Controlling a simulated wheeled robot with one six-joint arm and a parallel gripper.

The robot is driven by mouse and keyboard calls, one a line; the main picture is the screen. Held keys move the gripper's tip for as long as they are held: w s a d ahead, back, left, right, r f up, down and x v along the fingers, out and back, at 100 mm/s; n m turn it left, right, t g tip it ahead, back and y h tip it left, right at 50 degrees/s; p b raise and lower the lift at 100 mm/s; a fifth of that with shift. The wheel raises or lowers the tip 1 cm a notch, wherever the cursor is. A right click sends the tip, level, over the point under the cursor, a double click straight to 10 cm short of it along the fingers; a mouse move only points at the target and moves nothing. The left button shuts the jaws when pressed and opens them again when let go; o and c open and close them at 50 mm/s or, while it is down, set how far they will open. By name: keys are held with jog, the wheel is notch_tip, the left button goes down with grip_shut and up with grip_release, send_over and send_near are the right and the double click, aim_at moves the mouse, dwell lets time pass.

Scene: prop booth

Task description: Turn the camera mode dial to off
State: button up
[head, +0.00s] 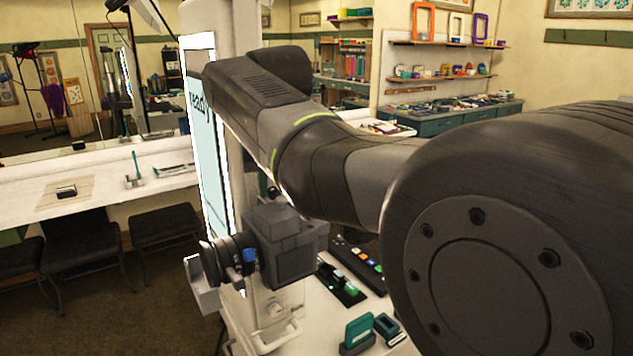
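My arm crosses from the lower right to above the camera.
A lit screen (206,130) reading "ready" is on the booth left of my arm. A panel with coloured buttons (340,283) and teal and dark blocks (358,333) lie on the white surface at right. A long counter (130,205) and dark stools (80,252) stand at left.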

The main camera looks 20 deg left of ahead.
grip_shut()
jog(key=shift+r+n+p, duration=0.1)
jog(key=shift+n+p, duration=0.2)
jog(key=shift+w+n+p, duration=0.1)
jog(key=shift+n+p, duration=0.3)
jog(key=shift+n, duration=0.1)
jog(key=n+p, duration=0.1)
jog(key=n+g+y+p, duration=0.1)
jog(key=n, duration=0.1)
jog(key=shift+w+d+n, duration=0.15)
jog(key=shift+n, duration=0.15)
jog(key=n+g+y+p, duration=0.1)
jog(key=n+g+p, duration=0.1)
jog(key=n, duration=0.2)
jog(key=shift+w, duration=0.15)
jog(key=shift+n+g+p, duration=0.35)
jog(key=shift+n+g, duration=0.15)
jog(key=shift+n, duration=0.8)
